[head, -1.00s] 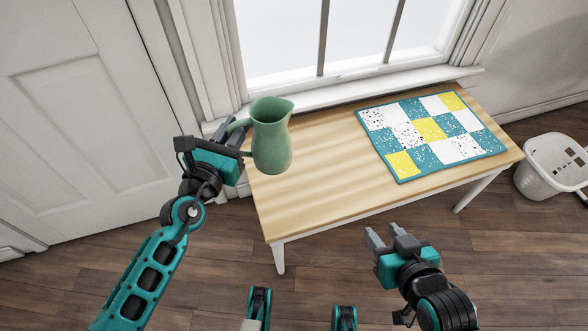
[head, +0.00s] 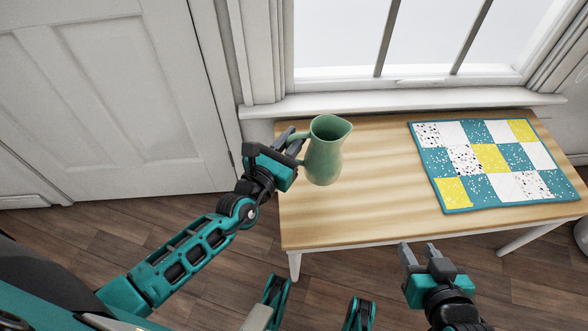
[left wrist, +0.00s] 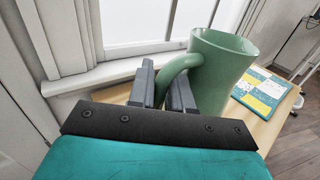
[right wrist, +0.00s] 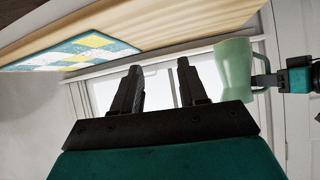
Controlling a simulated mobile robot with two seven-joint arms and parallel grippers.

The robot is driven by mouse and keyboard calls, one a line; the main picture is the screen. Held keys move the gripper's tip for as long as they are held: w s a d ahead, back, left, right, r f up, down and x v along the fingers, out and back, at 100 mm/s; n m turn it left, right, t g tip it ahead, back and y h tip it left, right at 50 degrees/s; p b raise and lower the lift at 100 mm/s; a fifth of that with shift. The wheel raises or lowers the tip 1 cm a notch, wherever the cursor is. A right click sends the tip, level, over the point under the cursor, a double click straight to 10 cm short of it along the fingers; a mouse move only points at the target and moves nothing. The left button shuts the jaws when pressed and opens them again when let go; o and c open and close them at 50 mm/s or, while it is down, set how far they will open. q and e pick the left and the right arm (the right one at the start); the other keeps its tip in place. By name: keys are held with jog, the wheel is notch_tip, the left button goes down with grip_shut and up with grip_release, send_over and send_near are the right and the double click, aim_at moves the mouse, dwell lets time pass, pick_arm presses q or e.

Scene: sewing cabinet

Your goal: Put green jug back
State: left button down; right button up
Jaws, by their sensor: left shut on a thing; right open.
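The green jug (head: 325,152) is upright at the left end of the wooden table in the head view. Its handle is on its left side. My left gripper (head: 294,142) is shut on the handle, and the left wrist view shows the fingers (left wrist: 163,88) on either side of the jug's handle (left wrist: 172,70). I cannot tell whether the jug's base touches the tabletop. My right gripper (head: 419,256) is open and empty in front of the table. The jug (right wrist: 235,66) also shows at the right of the right wrist view.
The wooden table (head: 385,215) stands under a window with a white sill (head: 400,102). A teal, white and yellow patchwork mat (head: 452,192) lies on its right part. The tabletop between jug and mat is clear. A panelled door (head: 110,100) is at the left.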

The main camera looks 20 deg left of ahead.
pick_arm(q)
notch_tip(320, 180, down, 8)
jog(key=b, duration=0.3)
jog(key=shift+r, duration=0.2)
pick_arm(e)
jog(key=shift+w+a+f, duration=0.35)
jog(key=shift+a+f, duration=0.2)
jog(key=shift+a, duration=0.2)
